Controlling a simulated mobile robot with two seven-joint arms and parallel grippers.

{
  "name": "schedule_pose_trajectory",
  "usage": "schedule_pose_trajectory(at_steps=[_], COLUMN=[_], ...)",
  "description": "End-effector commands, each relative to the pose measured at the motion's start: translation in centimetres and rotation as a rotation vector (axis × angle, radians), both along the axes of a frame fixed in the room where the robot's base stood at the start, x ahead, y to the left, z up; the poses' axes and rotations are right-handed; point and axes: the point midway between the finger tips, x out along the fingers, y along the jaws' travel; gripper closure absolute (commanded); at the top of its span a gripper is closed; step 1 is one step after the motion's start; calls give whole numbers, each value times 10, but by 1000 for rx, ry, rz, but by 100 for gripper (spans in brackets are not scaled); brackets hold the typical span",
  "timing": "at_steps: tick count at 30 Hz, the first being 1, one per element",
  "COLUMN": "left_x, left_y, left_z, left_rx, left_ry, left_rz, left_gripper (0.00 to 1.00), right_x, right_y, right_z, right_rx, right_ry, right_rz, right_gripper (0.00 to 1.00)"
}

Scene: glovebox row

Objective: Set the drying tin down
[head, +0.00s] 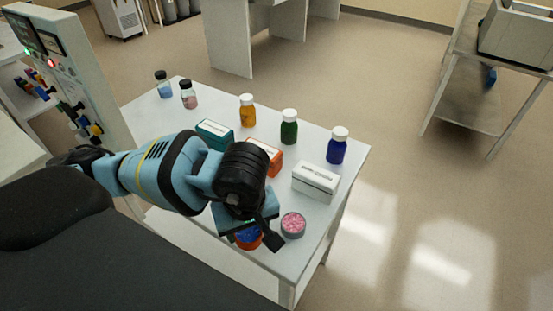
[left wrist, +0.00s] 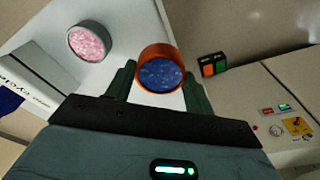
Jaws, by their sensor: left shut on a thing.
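An orange tin with blue granules (head: 248,242) is between the fingers of my left gripper (head: 255,232), over the near edge of the white table (head: 228,257). In the left wrist view the orange tin (left wrist: 160,57) sits between the two dark green fingers of the gripper (left wrist: 158,88), which is shut on it. I cannot tell whether the tin's base touches the table. A grey tin with pink granules (head: 292,225) stands on the table just right of the gripper; it also shows in the left wrist view (left wrist: 90,42). My right gripper is not in view.
A white box (head: 315,181), an orange box (head: 265,155) and a teal box (head: 216,134) lie behind the tins. Blue (head: 337,150), green (head: 289,130) and amber (head: 247,112) bottles stand farther back. Two small vials (head: 188,97) are at the far left. The table's front right corner looks clear.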

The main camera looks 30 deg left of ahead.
Motion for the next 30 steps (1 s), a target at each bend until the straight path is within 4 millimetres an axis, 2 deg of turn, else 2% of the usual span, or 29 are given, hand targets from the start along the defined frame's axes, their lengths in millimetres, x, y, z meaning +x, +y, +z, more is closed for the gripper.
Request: schedule_pose_trajectory(at_steps=[6,10,24,30], left_x=[0,10,106,135], left_y=[0,4,39,49], left_z=[0,-1,-10,-13], left_rx=[1,1,0,0], left_ry=[-2,-3,-3,-2], left_rz=[20,23,22,19], left_gripper=[71,71,71,71], right_x=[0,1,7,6], right_y=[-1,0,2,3], right_z=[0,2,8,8], right_rx=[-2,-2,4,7], right_ry=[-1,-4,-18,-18], right_rz=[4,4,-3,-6], right_gripper=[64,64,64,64])
